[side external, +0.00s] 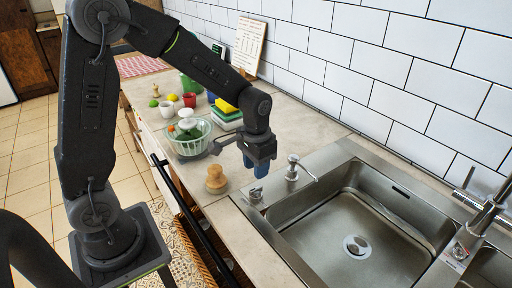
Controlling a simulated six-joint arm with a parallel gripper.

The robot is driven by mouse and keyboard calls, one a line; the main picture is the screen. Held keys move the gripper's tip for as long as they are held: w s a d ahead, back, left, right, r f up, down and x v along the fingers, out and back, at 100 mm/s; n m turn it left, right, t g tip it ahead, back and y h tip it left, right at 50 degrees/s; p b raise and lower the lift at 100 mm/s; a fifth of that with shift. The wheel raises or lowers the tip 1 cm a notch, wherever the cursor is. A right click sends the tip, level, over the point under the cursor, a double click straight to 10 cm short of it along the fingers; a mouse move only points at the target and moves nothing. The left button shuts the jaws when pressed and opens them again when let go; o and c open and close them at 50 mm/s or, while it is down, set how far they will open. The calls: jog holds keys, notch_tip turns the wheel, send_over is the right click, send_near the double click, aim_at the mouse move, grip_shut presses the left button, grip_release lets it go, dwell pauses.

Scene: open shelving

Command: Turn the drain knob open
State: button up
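A small metal knob (254,193) stands on the left rim of the steel sink (300,235), and it looks like the drain knob. How far it is turned is too small to tell. The round drain (356,246) shows in the bottom of the basin. My gripper (256,170), with blue fingertips, points down above and a little behind the knob in the picture, apart from it. The gap between its fingers cannot be made out, and I see nothing held in it.
A soap dispenser (293,167) stands on the rim to the right of my gripper. A wooden knobbed object (216,179) and a glass bowl (188,136) stand on the counter to the left. The faucet (482,215) is at the far right, and the tiled wall (370,75) runs behind.

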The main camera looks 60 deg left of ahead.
notch_tip(320, 180, up, 6)
jog(key=shift+r, duration=0.25)
jog(key=s+d+r+t, duration=0.1)
jog(key=s+r, duration=0.3)
jog(key=s, duration=0.4)
jog(key=s+d+r+t, duration=0.2)
jog(key=s+r+t, duration=0.2)
jog(key=s, duration=0.3)
jog(key=shift+s+t, duration=0.3)
jog(key=shift+s, duration=0.05)
